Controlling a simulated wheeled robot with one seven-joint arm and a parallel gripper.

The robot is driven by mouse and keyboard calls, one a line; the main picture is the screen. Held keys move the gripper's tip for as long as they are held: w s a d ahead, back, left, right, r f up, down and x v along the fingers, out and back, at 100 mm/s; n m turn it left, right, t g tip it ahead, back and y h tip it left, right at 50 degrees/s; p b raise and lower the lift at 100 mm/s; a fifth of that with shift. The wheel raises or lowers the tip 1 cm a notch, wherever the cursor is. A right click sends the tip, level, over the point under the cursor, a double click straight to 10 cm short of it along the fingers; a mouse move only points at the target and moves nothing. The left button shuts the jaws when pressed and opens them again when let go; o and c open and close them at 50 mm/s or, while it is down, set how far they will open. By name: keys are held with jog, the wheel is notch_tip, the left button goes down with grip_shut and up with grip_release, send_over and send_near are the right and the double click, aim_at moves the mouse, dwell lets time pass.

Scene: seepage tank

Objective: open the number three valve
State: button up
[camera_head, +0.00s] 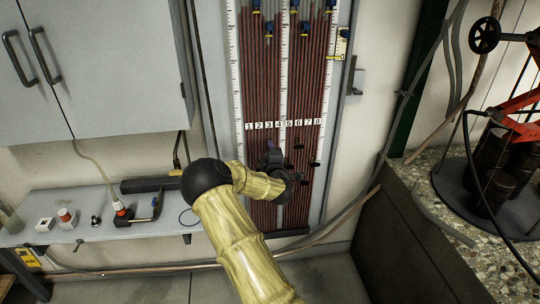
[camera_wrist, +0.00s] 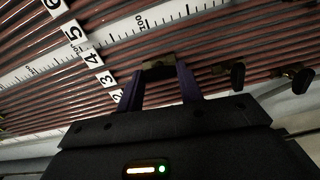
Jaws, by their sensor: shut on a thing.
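The gauge panel (camera_head: 325,100) carries red-brown tubes with number labels 1 to 8 (camera_head: 269,125). My gripper (camera_head: 272,150) is at the tubes just below label 3, and the arm hides part of the panel there. In the wrist view, my gripper's purple fingers (camera_wrist: 165,85) are shut on a small brass-coloured valve (camera_wrist: 158,69). It seems to lie on the tube line of label 3 (camera_wrist: 106,78).
Two free valves with dark handles show to the right in the wrist view, one near (camera_wrist: 237,75) and one farther off (camera_wrist: 303,77). A grey bench (camera_head: 100,228) with small items stands left. A dark-walled tank (camera_head: 400,235) stands right.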

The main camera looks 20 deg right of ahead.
jog(key=shift+f+n+b, duration=0.1)
jog(key=shift+n+b, duration=0.2)
jog(key=shift+n, duration=0.8)
dwell(0.9)
jog(key=o, duration=1)
jog(key=p+v, duration=0.1)
jog(key=v, duration=1.6)
jog(key=shift+s, duration=0.2)
